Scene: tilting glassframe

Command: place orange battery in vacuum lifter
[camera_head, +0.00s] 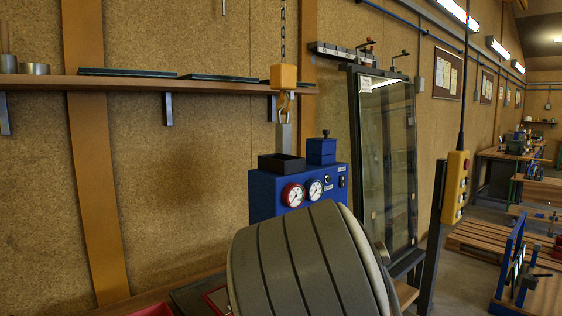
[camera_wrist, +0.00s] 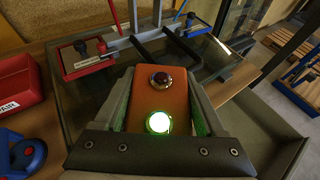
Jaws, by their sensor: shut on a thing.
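The orange battery (camera_wrist: 164,92) is between the fingers of my gripper (camera_wrist: 160,92) in the wrist view. Its face shows a dark round button and a bright green light. My gripper is shut on its two sides, with green pads by the fingers. The vacuum lifter (camera_head: 268,190) is a blue box with a red gauge and a white gauge, hanging below an orange hook block in the head view. On its top are a black open-topped holder (camera_head: 282,163) and a blue block with a black knob (camera_head: 321,150). My gripper is hidden in the head view.
A glass frame (camera_head: 385,155) stands right of the lifter. A yellow pendant (camera_head: 455,187) hangs farther right. In the wrist view, a red bin (camera_wrist: 20,82) and a blue round object (camera_wrist: 24,155) are at left. A glass pane (camera_wrist: 85,105) lies under the gripper.

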